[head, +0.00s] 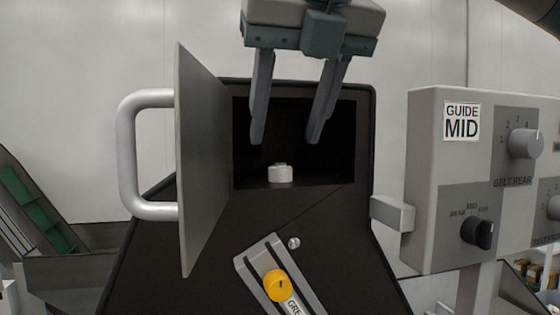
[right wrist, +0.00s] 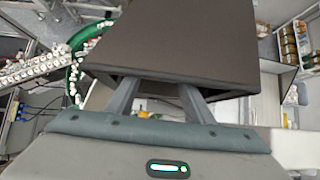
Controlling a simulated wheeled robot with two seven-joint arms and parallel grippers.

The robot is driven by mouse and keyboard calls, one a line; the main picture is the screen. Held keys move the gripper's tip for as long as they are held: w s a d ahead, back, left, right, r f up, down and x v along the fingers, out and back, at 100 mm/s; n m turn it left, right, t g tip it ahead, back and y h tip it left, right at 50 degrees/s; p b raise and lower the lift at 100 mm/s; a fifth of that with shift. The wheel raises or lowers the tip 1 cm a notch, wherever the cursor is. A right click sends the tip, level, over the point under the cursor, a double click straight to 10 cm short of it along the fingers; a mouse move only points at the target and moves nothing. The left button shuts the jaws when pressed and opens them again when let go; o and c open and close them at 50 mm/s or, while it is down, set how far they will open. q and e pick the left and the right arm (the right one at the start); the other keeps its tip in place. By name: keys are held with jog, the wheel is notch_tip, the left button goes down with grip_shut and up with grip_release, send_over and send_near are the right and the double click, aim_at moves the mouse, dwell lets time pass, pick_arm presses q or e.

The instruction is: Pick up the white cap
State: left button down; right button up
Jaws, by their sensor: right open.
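The white cap (head: 280,173) sits on the floor of the open dark compartment, near its front opening, in the head view. My right gripper (head: 286,142) hangs from the top with its two fingers spread in front of the opening, above the cap and apart from it. It is open and empty. In the right wrist view the gripper (right wrist: 160,88) shows its two fingers apart against the dark housing; the cap cannot be made out there. My left gripper does not show.
The compartment's door (head: 198,160) stands open at the left, with a grey handle (head: 128,155). A grey control panel (head: 425,190) with knobs stands at the right. A yellow knob (head: 275,285) is below the opening. A conveyor with white caps (right wrist: 40,68) shows in the right wrist view.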

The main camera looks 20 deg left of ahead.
aim_at(282, 164)
jog(key=shift+w+a+f, duration=0.15)
jog(key=shift+w+f, duration=0.1)
jog(key=shift+f, duration=0.1)
jog(key=shift+w+a+f+p, duration=0.1)
jog(key=shift+w+f+p, duration=0.1)
jog(key=shift+p, duration=0.35)
jog(key=shift+w+a+f+p, duration=0.15)
jog(key=shift+w+f+p, duration=0.35)
jog(key=shift+p, duration=0.25)
jog(key=shift+p+x, duration=0.6)
jog(key=shift+x, duration=0.4)
jog(key=shift+w+a+f, duration=0.1)
jog(key=shift+w+f, duration=0.15)
jog(key=shift+f, duration=0.35)
jog(key=shift+c, duration=0.6)
